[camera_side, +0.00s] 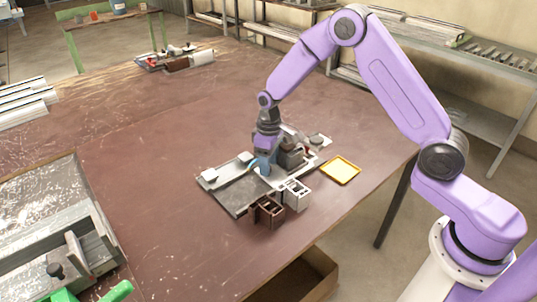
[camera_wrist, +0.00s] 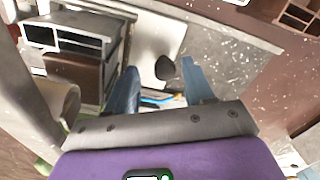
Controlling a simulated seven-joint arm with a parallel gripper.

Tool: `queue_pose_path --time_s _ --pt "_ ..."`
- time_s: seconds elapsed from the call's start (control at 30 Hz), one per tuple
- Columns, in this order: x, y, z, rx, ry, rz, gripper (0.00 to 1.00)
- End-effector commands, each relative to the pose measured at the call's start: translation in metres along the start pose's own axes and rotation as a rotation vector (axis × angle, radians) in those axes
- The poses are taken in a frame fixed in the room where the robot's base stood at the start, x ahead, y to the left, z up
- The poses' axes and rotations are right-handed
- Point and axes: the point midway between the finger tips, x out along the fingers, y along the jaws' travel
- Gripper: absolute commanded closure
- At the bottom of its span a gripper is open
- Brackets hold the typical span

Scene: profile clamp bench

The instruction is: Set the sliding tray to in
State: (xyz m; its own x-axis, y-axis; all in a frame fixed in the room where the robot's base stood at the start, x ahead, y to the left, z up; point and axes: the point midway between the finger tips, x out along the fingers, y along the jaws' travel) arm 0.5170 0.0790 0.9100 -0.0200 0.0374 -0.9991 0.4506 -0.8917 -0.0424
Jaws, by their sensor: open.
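A clamp fixture stands on the brown bench in the middle of the side view. What looks like its sliding tray is a flat dark grey plate (camera_side: 238,193) on the fixture's left side, and it shows as a speckled grey surface in the wrist view (camera_wrist: 228,58). A small dark knob (camera_wrist: 165,68) shows between and just beyond my fingertips. My gripper (camera_side: 262,167) points down over the fixture, and its blue fingers (camera_wrist: 160,85) are apart with nothing held between them. I cannot tell whether the fingers touch the knob or how far the tray is out.
A white profile block (camera_side: 296,195) and a brown one (camera_side: 268,212) stand at the fixture's front. A yellow-rimmed tray (camera_side: 340,170) lies to its right. A large metal fixture (camera_side: 55,235) fills the lower left. Bench surface between is clear.

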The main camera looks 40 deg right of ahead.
Motion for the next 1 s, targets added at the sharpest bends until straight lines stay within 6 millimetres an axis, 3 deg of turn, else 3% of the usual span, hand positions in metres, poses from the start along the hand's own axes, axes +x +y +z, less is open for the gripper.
queue_pose_path --time_s 0.17,0.7,1.0 --pt "-0.015 -0.001 -0.001 -0.001 0.004 0.001 0.47" --pt "-0.126 0.000 -0.001 0.000 0.007 0.002 0.47" --pt "-0.167 0.001 0.000 0.001 0.002 0.001 0.47"
